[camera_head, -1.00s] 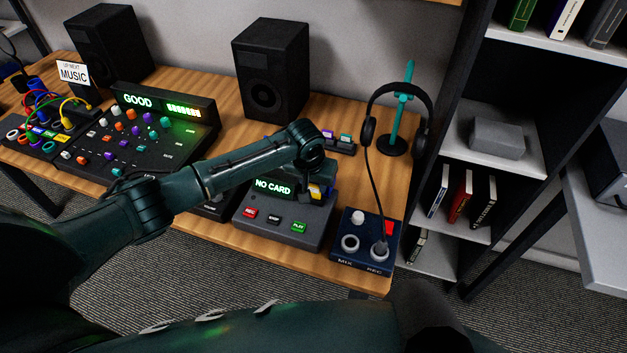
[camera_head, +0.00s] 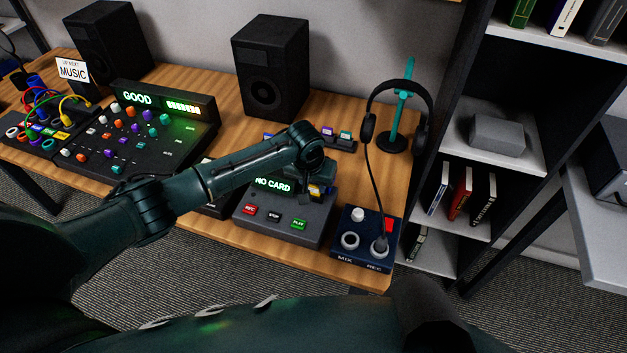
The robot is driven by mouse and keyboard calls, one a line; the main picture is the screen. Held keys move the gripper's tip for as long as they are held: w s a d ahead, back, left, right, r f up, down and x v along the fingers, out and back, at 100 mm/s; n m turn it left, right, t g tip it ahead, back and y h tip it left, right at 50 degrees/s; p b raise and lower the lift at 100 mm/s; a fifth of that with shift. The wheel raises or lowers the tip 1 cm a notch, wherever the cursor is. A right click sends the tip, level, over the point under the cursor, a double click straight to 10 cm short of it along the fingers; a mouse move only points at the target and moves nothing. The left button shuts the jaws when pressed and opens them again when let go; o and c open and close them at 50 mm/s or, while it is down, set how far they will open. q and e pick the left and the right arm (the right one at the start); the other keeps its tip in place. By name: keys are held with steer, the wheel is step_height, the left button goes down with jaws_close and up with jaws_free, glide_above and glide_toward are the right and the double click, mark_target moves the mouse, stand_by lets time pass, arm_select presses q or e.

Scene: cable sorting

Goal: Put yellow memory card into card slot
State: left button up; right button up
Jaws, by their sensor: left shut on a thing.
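The yellow memory card (camera_head: 315,190) shows as a small yellow patch at the tip of my left gripper (camera_head: 308,193), which is shut on it. The card is above the right back part of the grey recorder (camera_head: 283,228). The recorder's green screen (camera_head: 273,184) reads NO CARD, and red, black and green buttons sit on its front. The card slot is hidden or too small to make out, so I cannot tell whether the card touches it. My left arm crosses in front of the recorder's back. My right gripper is not in view.
A card rack (camera_head: 340,141) with coloured cards stands behind my left wrist. A blue box (camera_head: 364,240) with knobs is right of the recorder. A headphone stand (camera_head: 399,120), a speaker (camera_head: 270,68) and a mixer (camera_head: 140,135) stand on the wooden table.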

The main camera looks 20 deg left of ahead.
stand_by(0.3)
arm_select(q)
steer(key=o, duration=1)
steer(key=shift+o, duration=0.7)
steer(key=o, duration=0.4)
